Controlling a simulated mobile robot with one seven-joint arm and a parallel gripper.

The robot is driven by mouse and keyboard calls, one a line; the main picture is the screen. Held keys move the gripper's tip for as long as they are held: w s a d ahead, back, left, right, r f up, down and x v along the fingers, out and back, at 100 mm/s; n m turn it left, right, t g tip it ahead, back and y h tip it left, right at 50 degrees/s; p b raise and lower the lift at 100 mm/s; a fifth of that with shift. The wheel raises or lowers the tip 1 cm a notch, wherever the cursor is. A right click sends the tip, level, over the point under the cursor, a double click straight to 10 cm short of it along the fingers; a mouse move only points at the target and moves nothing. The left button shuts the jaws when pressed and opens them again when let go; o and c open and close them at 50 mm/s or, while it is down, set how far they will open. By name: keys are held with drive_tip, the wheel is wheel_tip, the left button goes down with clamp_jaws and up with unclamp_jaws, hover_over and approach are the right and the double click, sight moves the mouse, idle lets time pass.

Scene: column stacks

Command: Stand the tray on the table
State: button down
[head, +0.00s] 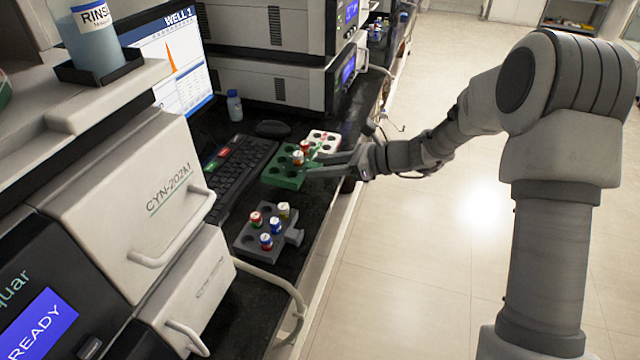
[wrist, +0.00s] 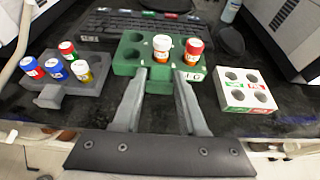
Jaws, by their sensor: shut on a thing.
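A green tray (head: 284,180) with round holes is near the table's edge in the head view; the wrist view also shows it (wrist: 130,66), roughly level and upright. Two vials stand in it, one white-capped with an orange body (wrist: 161,48) and one red-capped (wrist: 194,50). My gripper (wrist: 160,76) is shut on the green tray's near handle, its fingers on either side; in the head view it (head: 312,165) reaches in from the right. I cannot tell whether the tray's underside touches the dark table (head: 225,300).
A grey tray (head: 249,241) with several capped vials stands nearer the head camera. A white rack (wrist: 245,95) with empty holes is right of the green tray in the wrist view. A keyboard (head: 237,170) lies just behind. The table edge is close on the arm's side.

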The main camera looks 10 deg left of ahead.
sight(320, 189)
drive_tip(key=shift+a+f, duration=0.15)
drive_tip(key=shift+f+b, duration=0.8)
drive_tip(key=shift+f, duration=1.1)
drive_tip(key=shift+f, duration=0.2)
drive_tip(key=shift+c, duration=2.2)
unclamp_jaws()
drive_tip(key=shift+r, duration=0.2)
drive_tip(key=shift+d+r, duration=0.15)
drive_tip(key=shift+d, duration=0.1)
drive_tip(key=p+v, duration=0.3)
drive_tip(key=v, duration=0.8)
drive_tip(key=shift+d, duration=0.25)
